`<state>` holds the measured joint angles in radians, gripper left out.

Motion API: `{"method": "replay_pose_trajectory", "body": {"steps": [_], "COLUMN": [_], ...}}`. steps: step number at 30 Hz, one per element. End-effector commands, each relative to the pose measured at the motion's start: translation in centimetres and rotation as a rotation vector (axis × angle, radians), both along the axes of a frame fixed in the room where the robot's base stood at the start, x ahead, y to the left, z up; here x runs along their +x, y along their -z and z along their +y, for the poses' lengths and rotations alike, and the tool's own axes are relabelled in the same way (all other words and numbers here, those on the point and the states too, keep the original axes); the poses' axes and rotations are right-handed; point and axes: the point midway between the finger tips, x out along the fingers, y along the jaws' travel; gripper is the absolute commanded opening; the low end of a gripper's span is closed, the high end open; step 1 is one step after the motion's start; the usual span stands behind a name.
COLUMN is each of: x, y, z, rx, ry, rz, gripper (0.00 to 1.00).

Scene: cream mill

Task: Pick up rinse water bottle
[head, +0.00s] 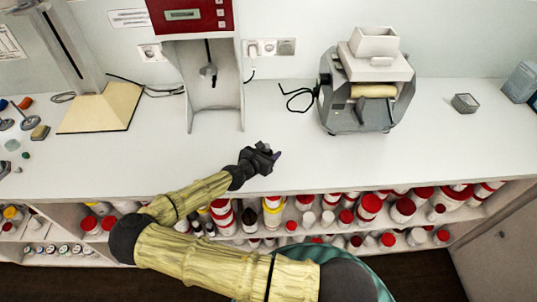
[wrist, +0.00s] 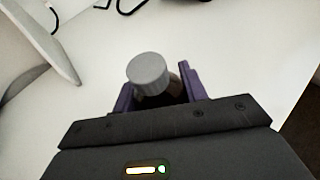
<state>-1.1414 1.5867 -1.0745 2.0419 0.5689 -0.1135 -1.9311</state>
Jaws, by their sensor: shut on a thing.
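In the wrist view a bottle with a ribbed grey cap (wrist: 148,72) stands between the two purple fingers of my gripper (wrist: 158,92). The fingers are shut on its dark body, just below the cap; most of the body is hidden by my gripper. In the head view my gripper (head: 264,157) is over the front part of the white counter, below the red-topped machine. The bottle itself cannot be made out there, being hidden by my gripper. I cannot tell whether the bottle touches the counter.
The red and grey machine (head: 205,75) stands behind my gripper. A grey mill with a roller (head: 368,90) is at right, a small grey box (head: 464,103) beyond it. A beige-based stand (head: 100,107) is at left. Shelves of red-lidded jars (head: 370,207) lie under the counter (head: 425,140).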

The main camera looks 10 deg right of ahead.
Motion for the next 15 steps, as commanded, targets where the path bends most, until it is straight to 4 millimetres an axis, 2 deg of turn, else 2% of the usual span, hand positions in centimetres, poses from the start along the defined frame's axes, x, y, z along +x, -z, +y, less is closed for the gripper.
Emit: {"method": "replay_pose_trajectory", "body": {"steps": [5, 15], "x": [0.0, 0.0], "y": [-2.0, -8.0], "z": [0.0, 0.0], "rx": [0.003, 0.003], "ry": [0.002, 0.0], "rz": [-0.003, -0.003], "gripper": [0.19, 0.19]}}
